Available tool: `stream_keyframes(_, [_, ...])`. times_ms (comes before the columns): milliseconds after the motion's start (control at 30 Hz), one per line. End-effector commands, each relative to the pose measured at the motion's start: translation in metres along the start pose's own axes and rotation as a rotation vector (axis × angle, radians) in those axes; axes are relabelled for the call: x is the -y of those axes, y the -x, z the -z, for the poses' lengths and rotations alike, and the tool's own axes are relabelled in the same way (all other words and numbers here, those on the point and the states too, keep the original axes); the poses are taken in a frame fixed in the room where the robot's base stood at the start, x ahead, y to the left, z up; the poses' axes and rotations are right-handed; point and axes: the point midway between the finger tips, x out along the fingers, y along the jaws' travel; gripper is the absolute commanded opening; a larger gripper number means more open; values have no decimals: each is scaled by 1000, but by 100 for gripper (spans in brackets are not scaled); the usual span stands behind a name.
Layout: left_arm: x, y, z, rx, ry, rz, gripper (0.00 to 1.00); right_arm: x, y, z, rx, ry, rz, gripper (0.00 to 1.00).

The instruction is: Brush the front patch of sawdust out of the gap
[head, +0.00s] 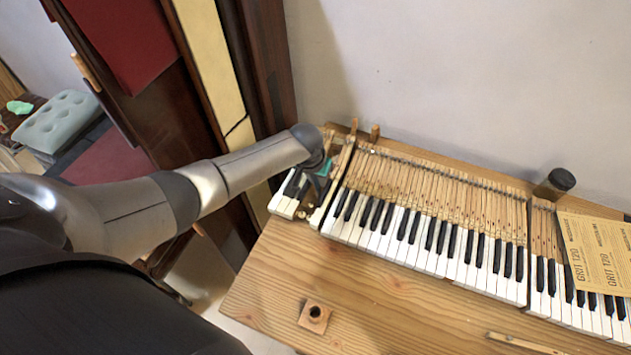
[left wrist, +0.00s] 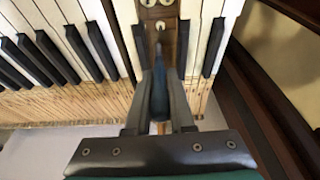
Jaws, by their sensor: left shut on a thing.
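My left gripper (head: 314,192) is over the left end of the piano keyboard (head: 432,232). In the left wrist view my left gripper (left wrist: 158,82) is shut on a slim brush (left wrist: 158,98) with a dark blue handle. The brush points along the narrow gap (left wrist: 178,42) between the keys. The gap shows a brown wooden bed with pale round pieces (left wrist: 160,25) near its far end. I cannot make out the sawdust patches clearly, nor whether the brush tip touches the bed. In the head view the gripper and arm partly cover the gap. My right gripper is not in view.
White and black keys stand on both sides of the gap. Sandpaper sheets (head: 597,254) lie on the keys at the right, with a dark-lidded jar (head: 555,184) behind.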

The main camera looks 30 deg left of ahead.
Motion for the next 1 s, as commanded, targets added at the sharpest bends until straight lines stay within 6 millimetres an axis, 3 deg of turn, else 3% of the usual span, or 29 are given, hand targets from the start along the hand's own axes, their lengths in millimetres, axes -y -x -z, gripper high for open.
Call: stream_keyframes(1000, [-1, -10, 32, -2, 2, -2, 0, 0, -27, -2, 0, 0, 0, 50])
